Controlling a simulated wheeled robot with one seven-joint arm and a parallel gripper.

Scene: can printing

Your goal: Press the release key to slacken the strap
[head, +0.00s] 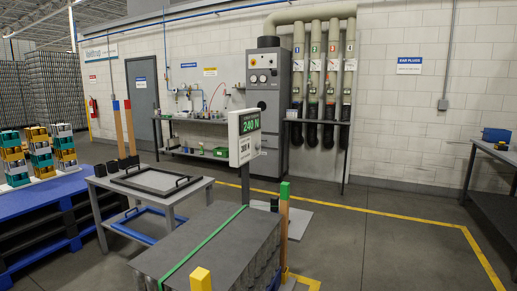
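A green strap (205,247) runs across the grey top sheet (165,252) of a stack of cans (262,262) at the bottom middle. The strap lies flat and straight on the sheet. A white display box (245,136) on a dark post stands behind the stack. Its green screen reads 240 N, with smaller text below that is hard to read. I cannot make out a release key. My gripper is not in this view.
A wooden post with a green tip (284,190) stands beside the stack, and a yellow block (201,279) shows in front. A grey table (197,184) with a black frame stands left, near blue pallets (30,207).

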